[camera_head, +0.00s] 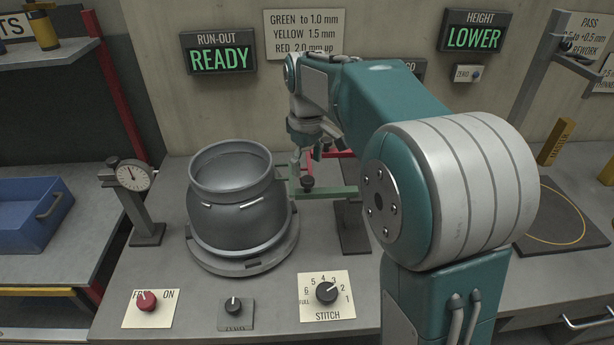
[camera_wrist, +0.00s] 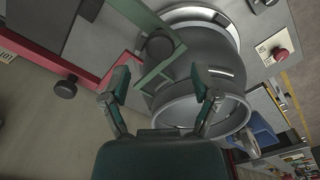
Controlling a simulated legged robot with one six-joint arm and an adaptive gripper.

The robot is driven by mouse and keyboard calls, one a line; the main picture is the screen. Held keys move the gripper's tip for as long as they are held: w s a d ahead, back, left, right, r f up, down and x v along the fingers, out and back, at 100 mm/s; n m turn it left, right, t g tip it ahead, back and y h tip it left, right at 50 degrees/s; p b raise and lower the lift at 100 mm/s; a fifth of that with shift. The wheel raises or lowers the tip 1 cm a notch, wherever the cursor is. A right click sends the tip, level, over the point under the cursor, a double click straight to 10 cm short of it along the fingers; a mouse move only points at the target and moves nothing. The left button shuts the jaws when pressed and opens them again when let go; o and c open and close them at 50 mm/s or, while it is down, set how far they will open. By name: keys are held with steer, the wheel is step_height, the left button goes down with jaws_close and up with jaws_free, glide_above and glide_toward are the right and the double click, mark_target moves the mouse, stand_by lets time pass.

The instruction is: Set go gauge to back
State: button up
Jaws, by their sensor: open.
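The go gauge, taken to be the green swing arm (camera_head: 335,192) with a dark knob (camera_head: 307,184), reaches from a dark post to the right side of the grey cylinder (camera_head: 240,205). Whether it touches the cylinder I cannot tell. In the wrist view the green arm (camera_wrist: 152,76) and its round knob (camera_wrist: 160,46) lie beyond my fingers. My gripper (camera_head: 308,152) is open and empty, just above the green arm's knob. The wrist view shows its two fingers (camera_wrist: 161,88) spread apart, with the cylinder's open mouth behind the right one.
A red arm (camera_head: 340,154) with its own knob (camera_wrist: 65,88) sits behind the green one. A dial gauge (camera_head: 134,175) stands left of the cylinder. The STITCH dial (camera_head: 327,292), a small knob (camera_head: 233,304) and a red knob (camera_head: 146,301) line the front. Displays read READY and LOWER.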

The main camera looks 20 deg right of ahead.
mark_target(307, 179)
steer(key=shift+f, duration=2.05)
